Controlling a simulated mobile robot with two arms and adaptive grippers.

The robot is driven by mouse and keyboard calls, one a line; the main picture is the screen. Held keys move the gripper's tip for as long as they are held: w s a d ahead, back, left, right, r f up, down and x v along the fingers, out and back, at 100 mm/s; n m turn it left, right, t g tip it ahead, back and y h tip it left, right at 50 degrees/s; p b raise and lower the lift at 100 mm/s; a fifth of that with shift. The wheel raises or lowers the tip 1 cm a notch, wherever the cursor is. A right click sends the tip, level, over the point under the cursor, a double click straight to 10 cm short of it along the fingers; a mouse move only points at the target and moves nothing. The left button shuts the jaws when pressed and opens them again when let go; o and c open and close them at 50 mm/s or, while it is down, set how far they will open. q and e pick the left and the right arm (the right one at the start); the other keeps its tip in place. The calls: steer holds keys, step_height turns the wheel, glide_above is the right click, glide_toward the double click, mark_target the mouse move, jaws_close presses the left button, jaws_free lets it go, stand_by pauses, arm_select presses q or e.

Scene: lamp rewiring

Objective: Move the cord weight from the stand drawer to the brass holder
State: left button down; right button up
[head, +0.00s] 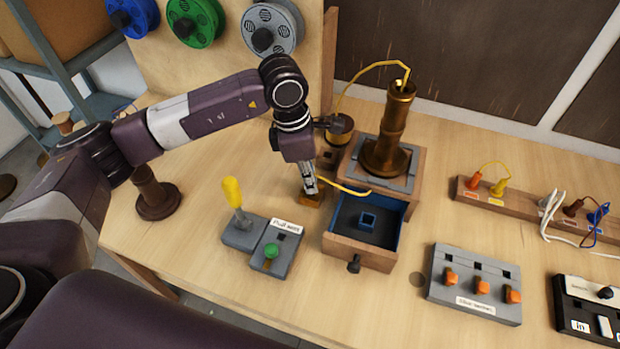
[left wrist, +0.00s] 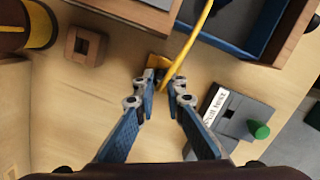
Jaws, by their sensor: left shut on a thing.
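My left gripper (head: 311,189) points down between the switch box and the open stand drawer (head: 345,250). It is shut on the cord weight, which is mostly hidden by the fingers; the yellow cord (head: 345,188) ends there. In the left wrist view the cord (left wrist: 193,45) runs down to the fingertips (left wrist: 161,88). A small brass-coloured block, seemingly the brass holder (head: 312,201), is on the table directly below the fingertips; it also shows in the left wrist view (left wrist: 157,61). I cannot tell whether the weight touches it. My right gripper is not in view.
The brass lamp column (head: 391,130) stands on the wooden stand behind the drawer. A wooden square ring (left wrist: 85,46) is near. A grey box with orange switches (head: 475,284) is right.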

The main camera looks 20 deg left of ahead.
arm_select(q)
steer(key=c, duration=1.9)
jaws_free()
